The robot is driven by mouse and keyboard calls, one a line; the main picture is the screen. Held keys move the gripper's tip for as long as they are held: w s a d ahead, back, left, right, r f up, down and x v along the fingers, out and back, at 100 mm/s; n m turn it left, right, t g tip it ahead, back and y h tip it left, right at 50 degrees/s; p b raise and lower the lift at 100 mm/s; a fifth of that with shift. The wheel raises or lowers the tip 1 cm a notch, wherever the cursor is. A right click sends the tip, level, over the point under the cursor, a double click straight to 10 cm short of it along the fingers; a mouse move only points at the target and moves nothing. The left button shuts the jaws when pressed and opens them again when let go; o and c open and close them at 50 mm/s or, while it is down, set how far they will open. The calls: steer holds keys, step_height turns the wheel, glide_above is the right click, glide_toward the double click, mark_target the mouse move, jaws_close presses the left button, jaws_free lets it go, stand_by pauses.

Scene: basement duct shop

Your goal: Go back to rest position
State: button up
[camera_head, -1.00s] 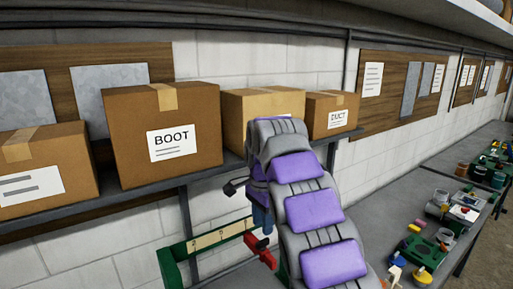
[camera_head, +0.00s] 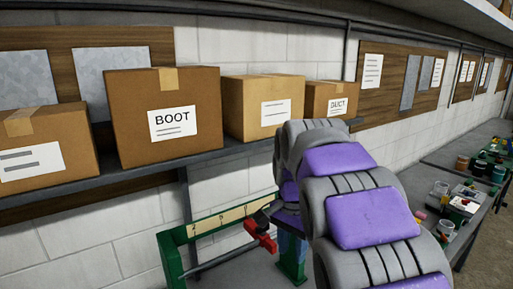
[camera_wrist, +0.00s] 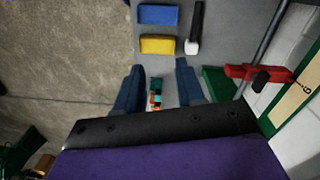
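My gripper (camera_wrist: 158,88) shows in the wrist view with its two blue fingers spread apart and nothing between the tips. Below it lies a grey bench top (camera_wrist: 215,15) with a blue block (camera_wrist: 158,14), a yellow block (camera_wrist: 157,44) and a hammer-like tool with a black handle (camera_wrist: 196,20). A small teal and orange item (camera_wrist: 155,95) shows further down between the fingers, apart from them. In the head view my purple and grey arm is folded at the centre right and hides most of the gripper.
A shelf (camera_head: 100,190) along the wall holds cardboard boxes, including the BOOT box (camera_head: 165,115) and the DUCT box (camera_head: 330,99). A green frame with a red clamp (camera_head: 261,236) stands beside my arm. A cluttered bench (camera_head: 470,180) runs along the right. Bare floor (camera_wrist: 60,60) lies left in the wrist view.

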steer(key=s+d+f+n+b, duration=0.2)
steer(key=s+f+n+b, duration=0.1)
steer(key=s+f, duration=0.5)
steer(key=s+d+f+n+b, duration=0.2)
steer(key=s+f+b, duration=0.2)
steer(key=s, duration=1)
steer(key=s+d+f+n+g+b, duration=0.1)
steer(key=s+d+f+n+b, duration=0.1)
steer(key=s+f, duration=0.9)
steer(key=shift+f+n+b, duration=0.35)
steer(key=shift+n+b, duration=0.45)
steer(key=shift+b, duration=0.1)
